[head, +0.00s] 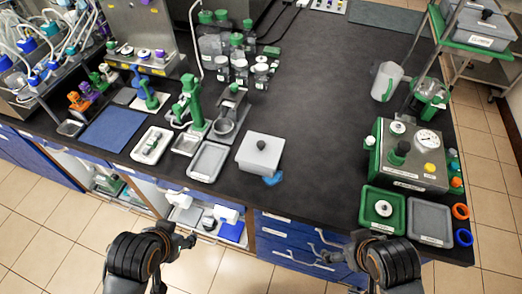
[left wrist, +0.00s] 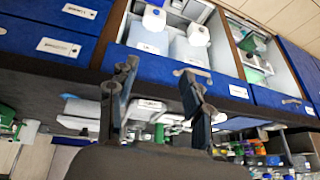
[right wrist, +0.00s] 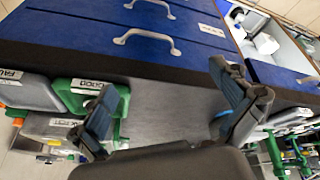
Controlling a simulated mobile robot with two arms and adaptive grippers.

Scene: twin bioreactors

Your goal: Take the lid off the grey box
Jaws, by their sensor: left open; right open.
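A light grey box (head: 258,160) stands on the dark bench near its front edge, with its lid (head: 264,148) on top. The lid has a round black knob (head: 261,145) in the middle. My left gripper (head: 187,241) is open and empty in front of the bench, left of the box and apart from it. Its fingers also show spread in the left wrist view (left wrist: 157,85). My right gripper (head: 336,250) is open and empty in front of the bench, to the right of the box. Its spread fingers show in the right wrist view (right wrist: 160,112).
A blue patch (head: 273,181) lies by the box's front. A grey tray (head: 208,161) and green stand (head: 190,105) are left of it. An instrument (head: 408,155) and a green tray (head: 382,209) are at the right. Bench between box and instrument is clear. Another knobbed grey box (head: 478,28) sits on a cart.

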